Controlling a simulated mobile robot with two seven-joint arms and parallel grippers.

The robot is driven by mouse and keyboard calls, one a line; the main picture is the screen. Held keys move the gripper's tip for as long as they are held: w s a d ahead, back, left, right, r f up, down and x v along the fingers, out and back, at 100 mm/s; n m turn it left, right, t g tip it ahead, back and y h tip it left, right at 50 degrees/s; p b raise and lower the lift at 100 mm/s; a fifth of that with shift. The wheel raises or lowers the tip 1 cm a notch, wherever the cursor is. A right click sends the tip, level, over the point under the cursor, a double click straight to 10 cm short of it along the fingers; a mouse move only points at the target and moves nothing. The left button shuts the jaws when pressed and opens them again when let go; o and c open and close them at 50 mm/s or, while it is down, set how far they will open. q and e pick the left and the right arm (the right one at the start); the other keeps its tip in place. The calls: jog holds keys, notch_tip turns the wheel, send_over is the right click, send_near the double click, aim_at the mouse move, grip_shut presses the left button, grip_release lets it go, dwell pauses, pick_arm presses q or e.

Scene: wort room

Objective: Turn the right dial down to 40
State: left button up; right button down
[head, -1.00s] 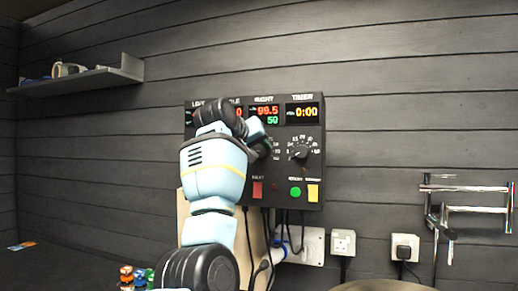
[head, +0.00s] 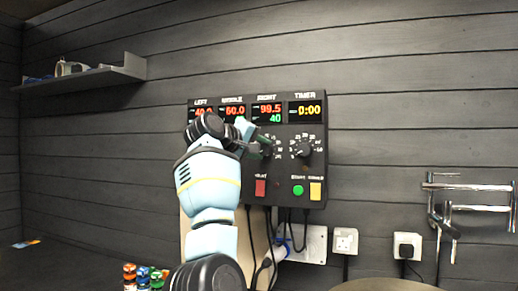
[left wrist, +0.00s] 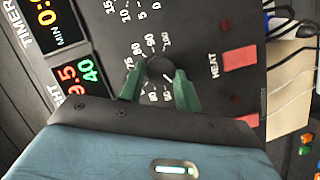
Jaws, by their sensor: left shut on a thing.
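The control panel (head: 322,185) is on the dark plank wall. Its RIGHT display (head: 267,112) reads 99.5 in red and 40 in green; the left wrist view also shows the green 40 (left wrist: 90,70). My left gripper (head: 262,146) is at the dial below that display. In the left wrist view, the green fingers of my left gripper (left wrist: 158,84) are shut on the black right dial (left wrist: 159,68), one on each side. Numbers surround the dial. The fingers and arm mostly hide the dial in the head view. My right gripper is not in view.
The timer dial (head: 304,148) stands close to the right of the held dial. Cables hang under the panel. A shelf (head: 125,72) is at upper left.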

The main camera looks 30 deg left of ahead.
pick_arm(q)
jog(key=shift+f, duration=0.1)
jog(key=o, duration=1)
jog(key=shift+s, duration=0.15)
jog(key=shift+v, duration=3.75)
